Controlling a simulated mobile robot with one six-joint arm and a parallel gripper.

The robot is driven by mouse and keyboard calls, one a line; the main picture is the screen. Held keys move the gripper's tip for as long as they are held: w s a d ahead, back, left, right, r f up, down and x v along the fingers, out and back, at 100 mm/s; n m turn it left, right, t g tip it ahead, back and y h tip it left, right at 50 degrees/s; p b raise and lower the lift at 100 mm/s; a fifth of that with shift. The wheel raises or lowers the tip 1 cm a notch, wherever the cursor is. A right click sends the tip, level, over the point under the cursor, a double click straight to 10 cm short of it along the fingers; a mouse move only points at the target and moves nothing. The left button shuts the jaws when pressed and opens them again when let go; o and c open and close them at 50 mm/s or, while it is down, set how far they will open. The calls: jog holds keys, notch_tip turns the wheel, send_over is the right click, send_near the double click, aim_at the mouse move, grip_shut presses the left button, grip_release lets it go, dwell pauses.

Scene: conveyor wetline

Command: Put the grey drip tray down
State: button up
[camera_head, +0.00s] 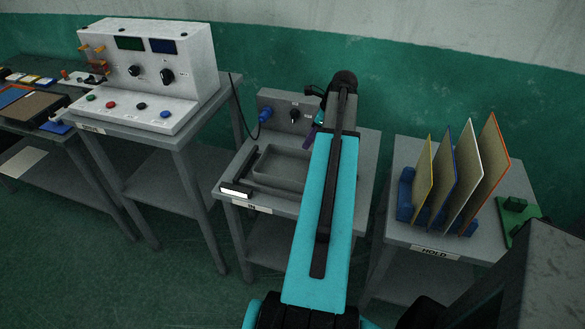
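A shallow grey tray (278,167), which looks like the drip tray, is at the middle grey table (228,202). Its right part is hidden behind my cyan arm. I cannot tell whether it rests fully on the tabletop or sits slightly above it. My arm reaches over this table, and its far end bends down beyond the tray. Small cyan and purple parts near my gripper (313,134) show just left of the arm, by the tray's far right side. The fingers are mostly hidden, so their opening and any hold on the tray do not show.
A grey fixture with a blue knob (265,116) stands at the middle table's back. A black bracket with a white bar (236,191) is left of the tray. A white control box (150,75) stands left. Upright boards (458,180) fill a blue rack on the right HOLD table.

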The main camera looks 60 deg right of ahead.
aim_at(301, 151)
jog(key=shift+x, duration=1.15)
jog(key=shift+p+x, duration=1)
jog(key=shift+x, duration=1.55)
jog(key=shift+w+d, duration=0.1)
jog(key=shift+d, duration=0.05)
grip_shut()
